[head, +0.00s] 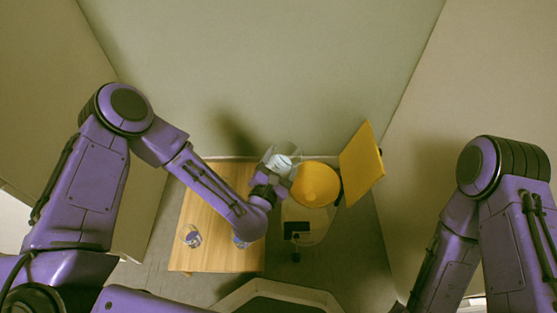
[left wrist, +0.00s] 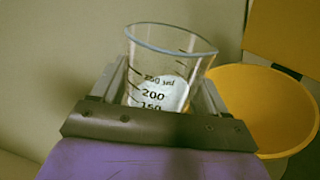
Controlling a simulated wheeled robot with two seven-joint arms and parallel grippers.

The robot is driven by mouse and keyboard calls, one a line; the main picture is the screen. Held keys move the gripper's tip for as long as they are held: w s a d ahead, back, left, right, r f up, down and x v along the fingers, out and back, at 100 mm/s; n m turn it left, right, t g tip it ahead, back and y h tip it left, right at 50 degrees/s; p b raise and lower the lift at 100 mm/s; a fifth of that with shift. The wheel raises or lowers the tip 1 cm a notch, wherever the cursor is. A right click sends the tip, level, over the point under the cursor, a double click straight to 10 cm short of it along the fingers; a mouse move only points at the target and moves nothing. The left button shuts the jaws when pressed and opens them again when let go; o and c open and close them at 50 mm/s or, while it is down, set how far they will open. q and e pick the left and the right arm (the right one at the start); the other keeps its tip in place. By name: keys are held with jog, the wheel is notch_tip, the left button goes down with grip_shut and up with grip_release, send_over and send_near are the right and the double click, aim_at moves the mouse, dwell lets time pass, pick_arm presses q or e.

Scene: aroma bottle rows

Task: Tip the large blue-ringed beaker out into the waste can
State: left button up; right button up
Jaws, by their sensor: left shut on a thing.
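The large beaker (left wrist: 170,62) is clear with a blue rim and black volume marks. It also shows in the head view (head: 281,162). My left gripper (head: 274,179) is shut on it, with a finger on each side in the left wrist view (left wrist: 160,95). The beaker looks near upright, slightly tilted. A pale patch shows inside; I cannot tell whether it is liquid. The yellow waste can (head: 318,184) is just right of the beaker, its round mouth open; it also shows in the left wrist view (left wrist: 275,105). My right gripper is out of view.
A wooden table (head: 215,258) stands left of the can. A small glass vessel (head: 190,236) is on it, and another (head: 239,241) is partly hidden by my left arm. A yellow panel (head: 361,164) stands up at the can's right. The back wall is close behind.

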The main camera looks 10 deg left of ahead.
pick_arm(q)
jog(key=shift+d+r+m+p, duration=0.5)
jog(key=shift+d+m+p, duration=0.15)
jog(key=shift+m, duration=0.15)
jog(key=shift+d+f+m, duration=0.25)
jog(key=shift+f+m, duration=0.15)
jog(key=shift+m, duration=0.6)
jog(key=shift+f+m+y, duration=0.25)
jog(key=shift+m+y, duration=0.05)
jog(key=shift+m, duration=0.4)
jog(key=shift+r+m+g+p, duration=0.3)
jog(key=shift+r+m+p, duration=0.2)
jog(key=shift+m+p, duration=0.15)
jog(key=shift+f+m, duration=0.2)
jog(key=shift+m, duration=0.15)
jog(key=shift+d, duration=0.1)
jog(key=shift+s+d+f+m+y, duration=0.15)
jog(key=shift+m+y, duration=0.15)
jog(key=shift+m, duration=0.3)
